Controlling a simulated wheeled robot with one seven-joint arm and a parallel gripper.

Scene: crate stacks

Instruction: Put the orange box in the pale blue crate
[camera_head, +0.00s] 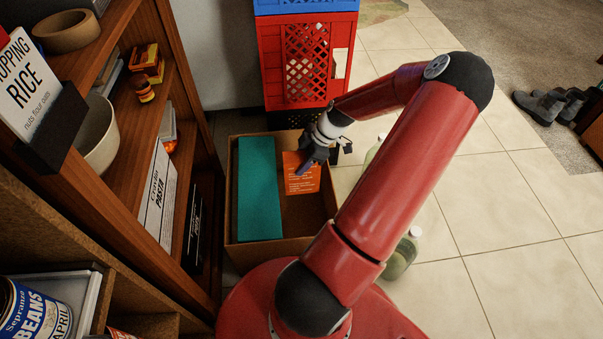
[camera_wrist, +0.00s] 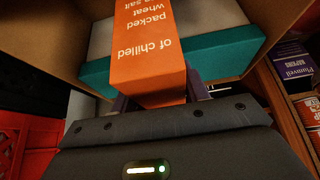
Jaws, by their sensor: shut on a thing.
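The orange box (camera_head: 302,176) has white print and is inside or just above the open cardboard box (camera_head: 272,251). My gripper (camera_head: 307,168) is shut on it from above. In the wrist view the orange box (camera_wrist: 148,50) stands out from between my fingers (camera_wrist: 158,98), with a teal box (camera_wrist: 225,62) behind it. I cannot tell whether the orange box touches the cardboard box floor. A blue crate (camera_head: 305,6) tops a red crate (camera_head: 307,60) behind the cardboard box, cut off by the picture's top edge. No clearly pale blue crate shows.
The teal box (camera_head: 258,185) fills the left of the cardboard box. A wooden shelf (camera_head: 140,130) with food goods stands close on the left. Green bottles (camera_head: 403,254) stand on the floor beside my arm. The tiled floor (camera_head: 500,235) on the right is clear.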

